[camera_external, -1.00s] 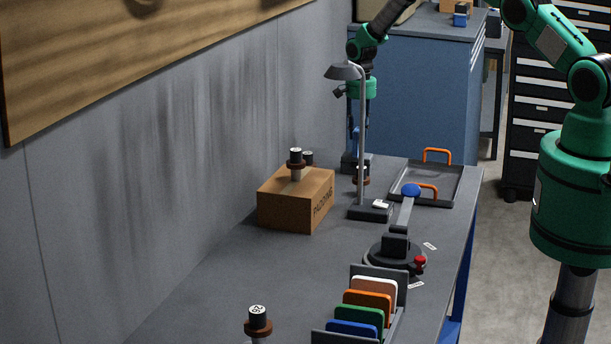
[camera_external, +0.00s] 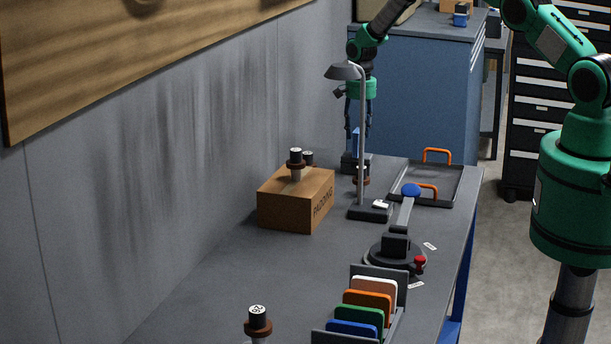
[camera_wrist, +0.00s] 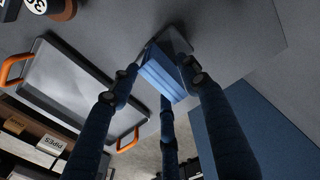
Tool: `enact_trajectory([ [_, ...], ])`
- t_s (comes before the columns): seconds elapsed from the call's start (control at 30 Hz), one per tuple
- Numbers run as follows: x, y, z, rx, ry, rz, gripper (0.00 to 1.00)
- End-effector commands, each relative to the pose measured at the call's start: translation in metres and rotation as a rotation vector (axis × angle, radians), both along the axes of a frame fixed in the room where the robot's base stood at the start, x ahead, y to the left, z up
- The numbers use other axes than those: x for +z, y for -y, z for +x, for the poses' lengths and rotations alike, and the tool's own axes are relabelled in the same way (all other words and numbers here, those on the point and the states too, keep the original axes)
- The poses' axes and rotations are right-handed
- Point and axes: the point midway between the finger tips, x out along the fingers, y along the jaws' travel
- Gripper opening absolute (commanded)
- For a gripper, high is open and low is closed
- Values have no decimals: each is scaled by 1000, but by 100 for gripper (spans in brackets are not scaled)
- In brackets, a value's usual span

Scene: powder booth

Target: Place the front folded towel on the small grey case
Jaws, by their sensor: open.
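The blue folded towel (camera_external: 357,141) stands on the small grey case (camera_external: 351,164) at the far end of the bench, behind the lamp. In the wrist view the towel (camera_wrist: 163,80) shows its folded layers between my fingers, with the grey case (camera_wrist: 176,42) just beyond it. My gripper (camera_external: 357,130) points down over the case and is open, its fingers spread around the towel. The wrist view shows the fingers (camera_wrist: 162,73) on several sides of it, still close. Whether a finger touches the towel is hard to tell. No other towel is clearly visible.
A grey tray with orange handles (camera_external: 455,184) lies right of the case. The lamp (camera_external: 361,140) stands close in front of my gripper. A cardboard box (camera_external: 295,199) stands to the left, with a black-capped jar (camera_external: 296,164) on it. A card rack (camera_external: 402,286) is nearer.

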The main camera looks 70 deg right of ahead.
Motion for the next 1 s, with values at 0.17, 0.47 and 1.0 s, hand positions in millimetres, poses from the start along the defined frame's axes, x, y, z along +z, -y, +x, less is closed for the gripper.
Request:
enact_trajectory([
  [0.17,13,0,1,0,2,-1,46],
  [0.47,53,1,1,0,2,-1,46],
  [1.0,118,0,0,0,0,0,46],
])
